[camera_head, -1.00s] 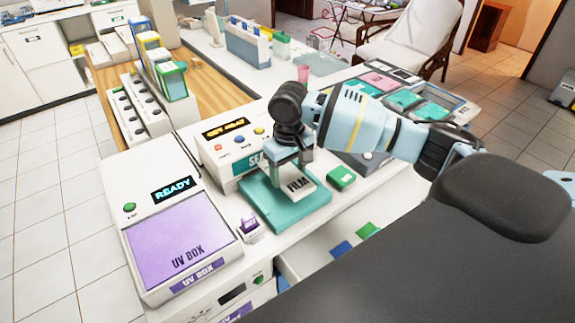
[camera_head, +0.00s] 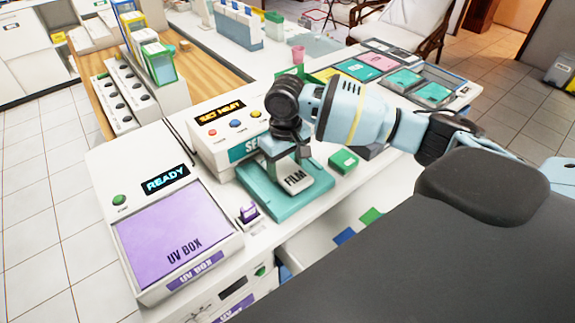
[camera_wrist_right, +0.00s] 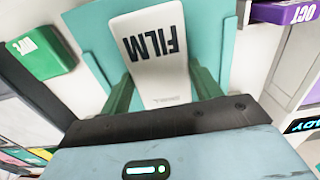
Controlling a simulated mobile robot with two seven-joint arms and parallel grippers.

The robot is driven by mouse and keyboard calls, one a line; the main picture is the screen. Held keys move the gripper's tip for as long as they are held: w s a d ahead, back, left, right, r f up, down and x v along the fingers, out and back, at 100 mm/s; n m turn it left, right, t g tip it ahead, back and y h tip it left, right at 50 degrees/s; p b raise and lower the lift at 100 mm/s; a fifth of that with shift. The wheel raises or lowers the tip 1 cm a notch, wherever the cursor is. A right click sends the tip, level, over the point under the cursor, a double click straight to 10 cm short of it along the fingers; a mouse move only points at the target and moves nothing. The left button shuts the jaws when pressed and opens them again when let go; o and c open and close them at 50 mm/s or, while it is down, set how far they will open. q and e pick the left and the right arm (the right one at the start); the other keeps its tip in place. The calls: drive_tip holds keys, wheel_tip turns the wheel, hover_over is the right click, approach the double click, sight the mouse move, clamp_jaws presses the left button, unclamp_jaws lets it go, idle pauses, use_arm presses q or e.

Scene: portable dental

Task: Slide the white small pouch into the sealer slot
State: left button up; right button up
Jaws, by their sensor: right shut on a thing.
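The white small pouch (camera_head: 295,179), marked FILM, is in my right gripper (camera_head: 288,156) in front of the sealer. In the right wrist view the pouch (camera_wrist_right: 155,62) lies between the two green fingers of the right gripper (camera_wrist_right: 163,82), which is shut on it. The sealer (camera_head: 222,112) is the white box with an orange display and a teal label; my right wrist covers part of it. The slot cannot be made out. The pouch is over the teal plate (camera_head: 262,202) at the sealer's front; whether they touch cannot be told. My left gripper is out of view.
The UV box (camera_head: 172,232) stands left of the sealer, with a small purple-and-white item (camera_head: 249,215) beside it. A green box (camera_head: 343,160) lies right of the pouch. Trays with teal and pink packs (camera_head: 405,78) are farther right. A dark padded surface (camera_head: 440,260) fills the lower right.

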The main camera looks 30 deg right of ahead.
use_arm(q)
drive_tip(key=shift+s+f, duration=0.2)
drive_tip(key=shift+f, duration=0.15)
use_arm(e)
drive_tip(key=shift+w+a+f, duration=0.1)
drive_tip(key=shift+w, duration=1.4)
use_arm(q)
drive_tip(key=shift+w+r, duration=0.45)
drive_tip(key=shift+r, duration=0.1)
use_arm(e)
drive_tip(key=shift+f, duration=0.1)
drive_tip(key=o, duration=1.1)
wheel_tip(320, 180, up, 8)
drive_tip(key=shift+f+p, duration=0.1)
drive_tip(key=shift+p, duration=0.35)
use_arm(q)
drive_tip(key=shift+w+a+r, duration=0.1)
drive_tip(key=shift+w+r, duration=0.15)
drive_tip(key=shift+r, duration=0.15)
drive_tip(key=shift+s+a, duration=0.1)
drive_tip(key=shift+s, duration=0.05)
use_arm(e)
drive_tip(key=shift+a, duration=0.1)
